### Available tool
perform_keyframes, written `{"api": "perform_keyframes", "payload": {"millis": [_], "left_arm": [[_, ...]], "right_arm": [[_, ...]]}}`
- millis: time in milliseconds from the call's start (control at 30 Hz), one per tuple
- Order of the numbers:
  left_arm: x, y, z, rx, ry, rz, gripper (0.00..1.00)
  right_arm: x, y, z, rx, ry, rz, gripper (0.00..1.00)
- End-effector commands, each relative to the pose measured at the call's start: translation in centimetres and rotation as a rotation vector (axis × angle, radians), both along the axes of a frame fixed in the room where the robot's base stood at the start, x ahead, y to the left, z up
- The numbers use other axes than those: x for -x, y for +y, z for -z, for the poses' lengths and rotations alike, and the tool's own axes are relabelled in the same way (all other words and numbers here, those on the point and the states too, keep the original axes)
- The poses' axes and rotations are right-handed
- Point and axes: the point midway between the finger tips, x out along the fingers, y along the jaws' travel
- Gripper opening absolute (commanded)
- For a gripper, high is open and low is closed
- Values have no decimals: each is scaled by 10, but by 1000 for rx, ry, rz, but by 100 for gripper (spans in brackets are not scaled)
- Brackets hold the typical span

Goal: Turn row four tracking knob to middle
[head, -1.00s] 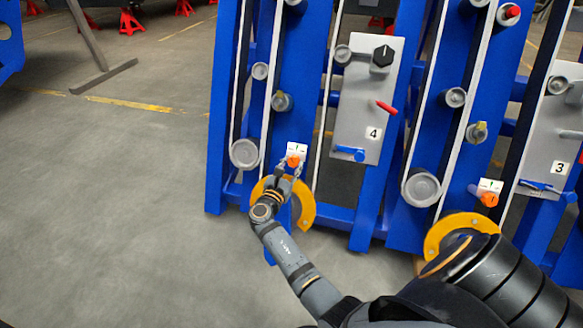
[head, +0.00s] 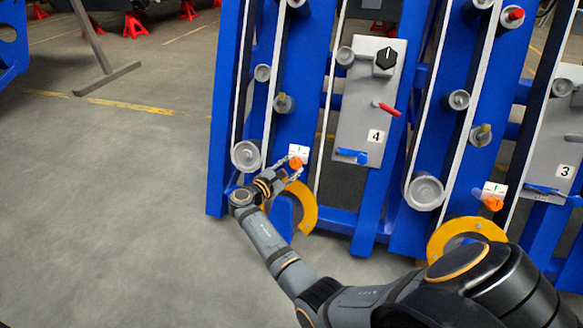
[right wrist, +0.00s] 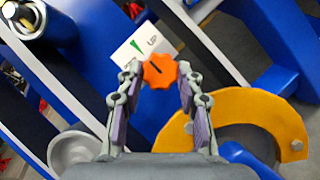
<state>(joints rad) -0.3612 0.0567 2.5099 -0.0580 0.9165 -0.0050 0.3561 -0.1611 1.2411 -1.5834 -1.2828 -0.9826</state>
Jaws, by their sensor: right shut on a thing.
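The row four tracking knob (head: 296,163) is a small orange lobed knob low on the blue frame, under a white label (head: 299,151). It also shows in the right wrist view (right wrist: 159,70), with a dark pointer line on its face. My right gripper (head: 290,167) reaches the knob from the lower left. In the right wrist view its two fingertips (right wrist: 159,73) sit on either side of the knob, shut on it. My left gripper is not in view.
A yellow curved guard (head: 306,205) is just below the knob. A grey panel marked 4 (head: 355,120) with a black knob, red lever and blue handle is to the right. Another orange knob (head: 494,203) belongs to the neighbouring row. Open floor (head: 110,220) lies left.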

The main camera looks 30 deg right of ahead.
Motion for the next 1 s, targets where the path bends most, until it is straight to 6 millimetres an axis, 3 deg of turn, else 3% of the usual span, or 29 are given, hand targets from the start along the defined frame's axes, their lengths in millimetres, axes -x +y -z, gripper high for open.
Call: {"api": "perform_keyframes", "payload": {"millis": [433,467,600,1000], "left_arm": [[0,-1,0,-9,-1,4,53],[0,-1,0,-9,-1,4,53],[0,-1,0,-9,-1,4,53],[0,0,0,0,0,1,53]], "right_arm": [[0,0,1,-7,-6,7,5],[0,0,1,-7,-6,7,37],[0,0,1,-6,-7,6,56],[0,0,-9,-7,-10,5,59]]}}
